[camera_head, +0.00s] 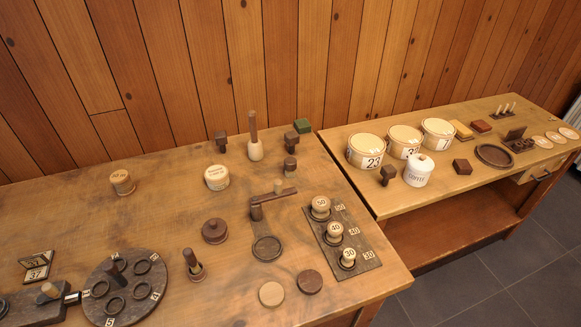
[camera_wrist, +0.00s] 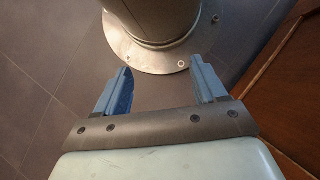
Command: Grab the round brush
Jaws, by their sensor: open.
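What looks like the round brush (camera_head: 256,151) stands upright near the back of the left table in the head view. It has a tall dark handle above a pale, rounded lower part. My gripper (camera_wrist: 160,67) shows only in the wrist view. Its two blue fingers are apart with nothing between them. It is over the floor, away from the tabletops, and no brush shows in that view.
A crank-like piece (camera_head: 266,248) and a numbered spool board (camera_head: 367,257) lie in front. Labelled tubs (camera_head: 366,151) stand on the right table. A plank wall (camera_head: 230,60) rises behind.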

